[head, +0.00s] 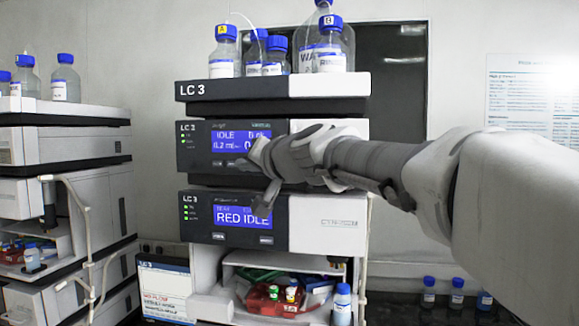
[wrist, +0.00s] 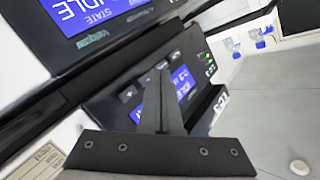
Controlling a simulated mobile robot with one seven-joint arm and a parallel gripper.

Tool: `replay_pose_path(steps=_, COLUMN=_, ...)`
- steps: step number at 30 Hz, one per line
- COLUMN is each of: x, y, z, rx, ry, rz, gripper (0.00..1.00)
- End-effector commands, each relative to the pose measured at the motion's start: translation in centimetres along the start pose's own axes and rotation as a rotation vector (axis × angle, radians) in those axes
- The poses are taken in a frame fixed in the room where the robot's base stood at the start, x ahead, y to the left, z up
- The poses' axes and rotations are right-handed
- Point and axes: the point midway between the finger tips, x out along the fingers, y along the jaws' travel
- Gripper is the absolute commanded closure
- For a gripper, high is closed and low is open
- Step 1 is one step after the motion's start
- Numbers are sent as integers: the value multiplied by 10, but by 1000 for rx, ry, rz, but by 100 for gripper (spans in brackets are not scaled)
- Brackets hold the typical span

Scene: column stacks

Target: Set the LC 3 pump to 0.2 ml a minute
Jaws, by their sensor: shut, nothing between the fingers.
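The LC 3 stack stands in the middle of the head view. Its upper module (head: 196,157) has a lit blue screen (head: 226,142) reading "IDLE" and a flow figure that looks like 0.2 ml, partly covered by my arm. The lower module (head: 200,222) has a blue screen reading "RED IDLE", with small buttons below it. My gripper (head: 262,211) is shut and empty, pointing down in front of the lower module's screen. In the wrist view its closed fingers (wrist: 160,72) overlap a panel with a blue screen (wrist: 184,84) and a plus button (wrist: 130,95). Contact cannot be told.
Several blue-capped bottles (head: 224,52) stand on the stack's top tray (head: 245,108). Below the modules is an open bay with a red rack (head: 262,299) and a bottle (head: 341,305). Another instrument stack (head: 75,170) stands at left, with tubing beside it.

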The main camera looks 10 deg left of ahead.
Motion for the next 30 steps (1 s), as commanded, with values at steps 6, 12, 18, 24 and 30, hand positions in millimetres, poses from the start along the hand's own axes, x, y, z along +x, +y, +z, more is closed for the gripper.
replay_pose_path(steps=6, x=-1, y=-1, z=1, rx=0, ry=0, rz=0, gripper=100)
replay_pose_path(steps=12, x=-14, y=-10, z=11, rx=-2, ry=0, rz=-1, gripper=100)
replay_pose_path(steps=18, x=-28, y=-20, z=20, rx=-2, ry=0, rz=0, gripper=100)
replay_pose_path(steps=24, x=-35, y=-26, z=25, rx=0, ry=0, rz=-1, gripper=100)
replay_pose_path(steps=30, x=-35, y=-26, z=26, rx=0, ry=0, rz=0, gripper=100)
